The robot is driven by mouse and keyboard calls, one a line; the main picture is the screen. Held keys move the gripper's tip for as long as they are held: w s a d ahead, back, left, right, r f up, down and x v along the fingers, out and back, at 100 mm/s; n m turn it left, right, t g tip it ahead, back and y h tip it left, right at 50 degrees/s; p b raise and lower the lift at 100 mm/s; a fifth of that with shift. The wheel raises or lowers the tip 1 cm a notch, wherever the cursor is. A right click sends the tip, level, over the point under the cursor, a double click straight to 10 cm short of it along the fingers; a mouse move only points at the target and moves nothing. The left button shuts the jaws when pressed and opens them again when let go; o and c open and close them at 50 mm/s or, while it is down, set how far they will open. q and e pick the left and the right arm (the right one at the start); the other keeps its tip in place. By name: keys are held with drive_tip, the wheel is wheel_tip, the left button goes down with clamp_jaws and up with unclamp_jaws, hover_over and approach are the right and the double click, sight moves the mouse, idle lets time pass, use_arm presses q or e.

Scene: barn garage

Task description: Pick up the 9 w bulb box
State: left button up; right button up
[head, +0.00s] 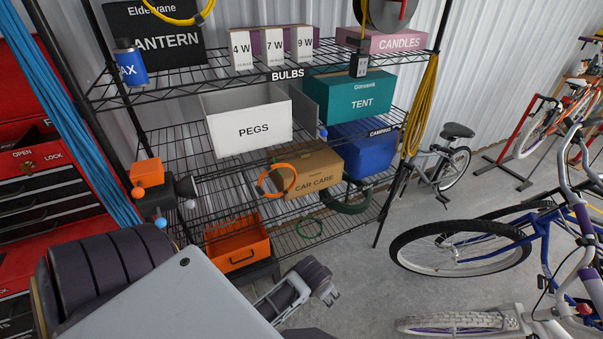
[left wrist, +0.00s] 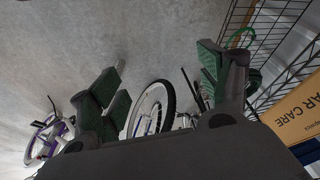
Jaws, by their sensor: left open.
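The 9 W bulb box (head: 304,44) is a white-fronted box with purple sides, upright on the top shelf in the head view. It is the rightmost of a row with the 7 W box (head: 274,48) and the 4 W box (head: 241,50), above the BULBS label (head: 288,74). My left gripper (left wrist: 164,80) is open and empty in the left wrist view, with floor and bikes beyond its fingers. In the head view my left arm is low, in front of the lower shelves, well below the bulb boxes. My right gripper is not in view.
The wire shelf holds a black lantern box (head: 157,40), a blue can (head: 130,65), a pink candles box (head: 385,41), a pegs bin (head: 250,130) and a tent box (head: 352,97). A car care box (head: 309,171) sits lower. Bikes (head: 460,248) stand right; a red tool chest stands left.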

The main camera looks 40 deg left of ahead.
use_arm(q)
drive_tip(key=w+a+r+n+t+y, duration=0.25)
drive_tip(key=w+a+r, duration=0.4)
drive_tip(key=r, duration=0.55)
drive_tip(key=w+a+r+n+t+y, duration=0.1)
drive_tip(key=w+a+r+n+y, duration=0.3)
drive_tip(key=w+r, duration=0.55)
drive_tip(key=w+a+r+n+t+y, duration=0.1)
drive_tip(key=w+a+r+y, duration=0.2)
drive_tip(key=w+a+r, duration=0.7)
drive_tip(key=a+r+n+y, duration=0.2)
drive_tip(key=r+n+y, duration=0.1)
drive_tip(key=r, duration=1.3)
drive_tip(key=a+r+n+g+y+b, duration=0.1)
drive_tip(key=r+n+y, duration=0.2)
drive_tip(key=r, duration=1.2)
drive_tip(key=shift+w+a+r+n, duration=0.35)
drive_tip(key=shift+n, duration=0.2)
